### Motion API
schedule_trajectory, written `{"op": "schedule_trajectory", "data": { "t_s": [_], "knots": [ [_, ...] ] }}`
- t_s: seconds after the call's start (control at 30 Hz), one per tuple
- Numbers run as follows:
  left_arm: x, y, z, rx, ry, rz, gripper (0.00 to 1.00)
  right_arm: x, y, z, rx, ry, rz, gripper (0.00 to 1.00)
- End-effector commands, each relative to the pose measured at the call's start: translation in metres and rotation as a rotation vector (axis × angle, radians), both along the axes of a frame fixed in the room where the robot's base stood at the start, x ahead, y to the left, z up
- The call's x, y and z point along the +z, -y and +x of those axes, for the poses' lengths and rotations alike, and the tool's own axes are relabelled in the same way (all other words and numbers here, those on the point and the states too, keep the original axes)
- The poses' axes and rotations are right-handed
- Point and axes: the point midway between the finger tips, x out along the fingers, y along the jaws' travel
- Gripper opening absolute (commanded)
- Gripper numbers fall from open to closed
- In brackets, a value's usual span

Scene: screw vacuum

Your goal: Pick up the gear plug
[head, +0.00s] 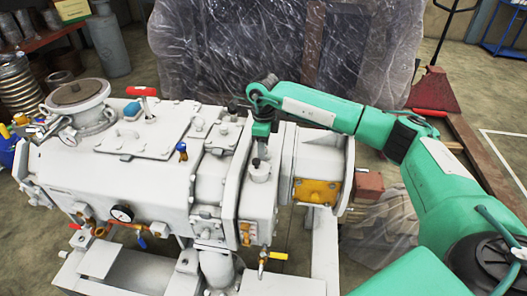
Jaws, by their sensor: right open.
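My right arm reaches in from the right over the white screw vacuum pump (115,175). My right gripper (261,153) points down, with its jaws open, over the gear end of the pump. Directly below it is a small round pale cap (260,172), which looks like the gear plug, sitting upright on the housing. The gripper's fingers are small and dark here and partly cover the top of the cap. I cannot tell whether they touch it. My left gripper is not in view.
A round flanged port (77,97), a red-handled valve (142,92) and a blue-topped fitting (181,150) rise from the pump top. A pressure gauge (122,213) is on its front. A plastic-wrapped load (285,50) stands close behind, with a red pallet jack (437,95) at right.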

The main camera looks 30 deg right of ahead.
Motion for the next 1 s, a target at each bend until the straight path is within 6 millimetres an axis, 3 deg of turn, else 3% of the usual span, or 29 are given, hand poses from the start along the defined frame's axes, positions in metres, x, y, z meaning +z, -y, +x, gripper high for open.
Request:
{"op": "schedule_trajectory", "data": {
  "t_s": [0.03,0.27,0.67,0.87,1.0],
  "knots": [
    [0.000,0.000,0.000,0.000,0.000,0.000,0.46,0.000,0.000,0.000,0.000,0.000,0.000,0.43],
    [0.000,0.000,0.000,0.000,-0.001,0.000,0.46,0.000,0.000,0.000,0.000,0.000,0.000,0.00],
    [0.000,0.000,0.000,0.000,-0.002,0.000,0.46,0.006,0.000,0.000,0.000,0.001,0.001,0.00],
    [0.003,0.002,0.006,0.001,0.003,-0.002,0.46,0.030,0.000,0.001,0.001,0.003,0.000,0.00],
    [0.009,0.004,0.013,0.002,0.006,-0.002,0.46,0.058,0.000,0.001,0.001,0.004,0.000,0.00]
  ]
}}
